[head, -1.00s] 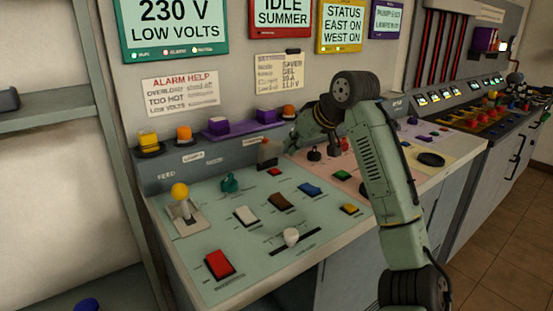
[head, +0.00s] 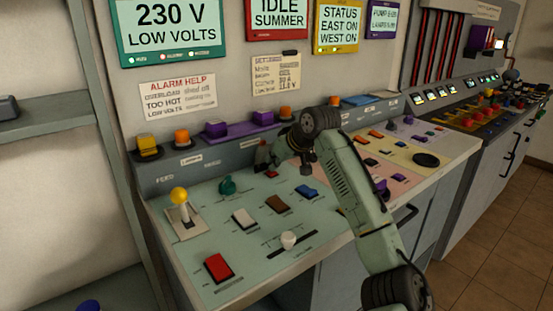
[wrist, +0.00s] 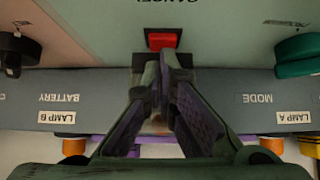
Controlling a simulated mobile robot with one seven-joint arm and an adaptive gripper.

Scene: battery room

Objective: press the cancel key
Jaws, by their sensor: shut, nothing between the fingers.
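The cancel key is a small red square key in a dark frame; in the wrist view the key (wrist: 163,41) is at the top middle, with a partly cut-off, upside-down label at the picture's edge. In the head view the key (head: 271,174) is small, on the pale green panel near its back edge. My gripper (wrist: 165,62) is shut and empty, its fingertips just below the key in the wrist view, overlapping its dark frame. In the head view my gripper (head: 262,157) is close behind the key. I cannot tell whether it touches anything.
Near the key are a teal knob (head: 227,186), a brown rocker (head: 276,204), a blue key (head: 307,191) and a white key (head: 243,218). A larger red key (head: 218,267) lies at the front. A yellow-balled lever (head: 180,196) stands to the left. Lamps line the raised ledge behind.

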